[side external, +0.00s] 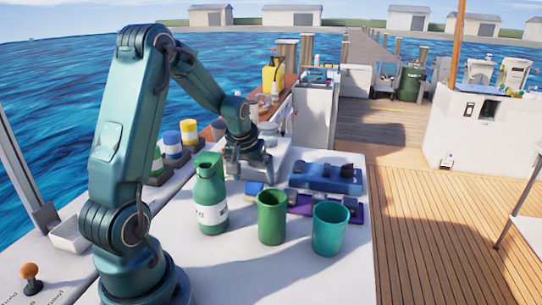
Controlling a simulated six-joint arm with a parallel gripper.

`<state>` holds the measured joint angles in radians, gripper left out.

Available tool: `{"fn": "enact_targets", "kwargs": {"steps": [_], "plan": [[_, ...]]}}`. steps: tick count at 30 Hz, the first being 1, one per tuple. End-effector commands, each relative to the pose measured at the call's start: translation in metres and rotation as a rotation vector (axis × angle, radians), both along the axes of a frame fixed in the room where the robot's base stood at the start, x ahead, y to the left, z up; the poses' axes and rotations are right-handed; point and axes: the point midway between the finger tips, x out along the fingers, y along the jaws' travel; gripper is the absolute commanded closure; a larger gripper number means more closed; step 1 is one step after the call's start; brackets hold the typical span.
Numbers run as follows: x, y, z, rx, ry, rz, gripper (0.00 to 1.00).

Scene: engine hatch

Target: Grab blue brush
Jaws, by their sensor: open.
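My gripper (250,173) is open and points down over the white table, behind the green bottle. A small blue piece (254,188) shows just below and in front of the fingers; it may be part of the blue brush, but it is too small and partly hidden to tell. To its right lies a long blue object (325,182) with dark pieces on top, apart from my gripper. I cannot tell whether this is a brush or a holder. Nothing is clearly seen between the fingers.
A green bottle (211,203), a green cup (271,218) and a teal cup (330,230) stand in front of my gripper. A purple object (298,207) lies behind the cups. Yellow, blue and green containers (172,145) stand at left. The table's front is clear.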

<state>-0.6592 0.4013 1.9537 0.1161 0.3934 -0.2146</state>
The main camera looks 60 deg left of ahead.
Motion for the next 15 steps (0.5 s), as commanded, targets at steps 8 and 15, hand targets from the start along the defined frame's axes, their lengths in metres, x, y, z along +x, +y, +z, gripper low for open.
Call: {"fn": "enact_targets", "kwargs": {"steps": [8, 15], "plan": [[0.003, 0.008, -0.023, -0.007, 0.007, 0.012, 0.0], [0.009, 0.015, -0.043, -0.004, 0.006, 0.011, 0.0]]}}
